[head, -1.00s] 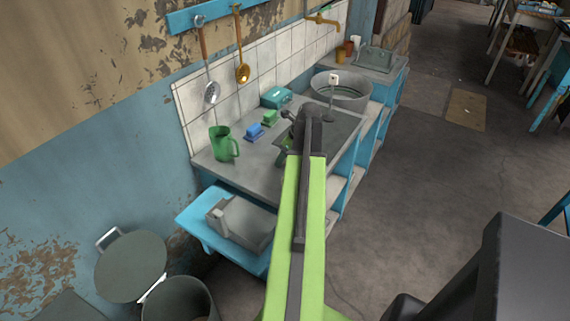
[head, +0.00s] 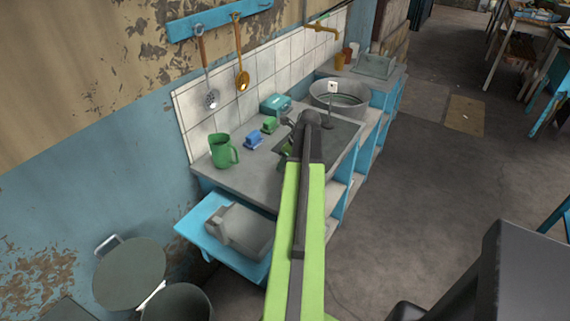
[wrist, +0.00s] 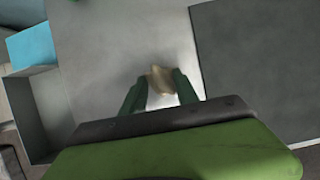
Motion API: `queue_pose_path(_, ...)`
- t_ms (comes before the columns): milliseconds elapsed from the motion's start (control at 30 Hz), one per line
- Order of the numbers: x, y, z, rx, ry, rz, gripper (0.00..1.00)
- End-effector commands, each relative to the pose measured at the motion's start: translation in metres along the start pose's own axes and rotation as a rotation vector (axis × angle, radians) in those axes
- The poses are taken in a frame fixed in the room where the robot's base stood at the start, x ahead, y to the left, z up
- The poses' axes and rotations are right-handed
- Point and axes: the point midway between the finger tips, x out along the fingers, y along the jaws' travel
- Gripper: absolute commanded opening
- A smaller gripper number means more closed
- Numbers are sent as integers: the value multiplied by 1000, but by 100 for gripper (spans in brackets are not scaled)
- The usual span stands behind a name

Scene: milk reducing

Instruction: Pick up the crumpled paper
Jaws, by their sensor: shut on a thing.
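The crumpled paper (wrist: 159,83) is a small beige lump in the wrist view. It sits between the two dark green fingers of my gripper (wrist: 161,90), which are shut on it. The grey counter top (wrist: 120,40) shows behind it; I cannot tell whether the paper touches the counter.
A green mug (head: 222,151), a blue block-like item (head: 254,139) and a green one (head: 269,125) stand on the counter left of my arm. A large round basin (head: 338,97) is further back. A grey container (head: 240,229) sits on a lower blue shelf.

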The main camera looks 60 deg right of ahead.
Motion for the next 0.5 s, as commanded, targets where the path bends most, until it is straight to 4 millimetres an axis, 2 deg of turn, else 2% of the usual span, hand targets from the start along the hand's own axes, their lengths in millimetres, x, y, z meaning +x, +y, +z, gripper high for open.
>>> queue_pose_path(167,-11,0,4,0,0,0,0)
queue_pose_path(400,-46,0,19,0,0,0,0)
queue_pose_path(500,-65,-4,2,4,0,-1,0)
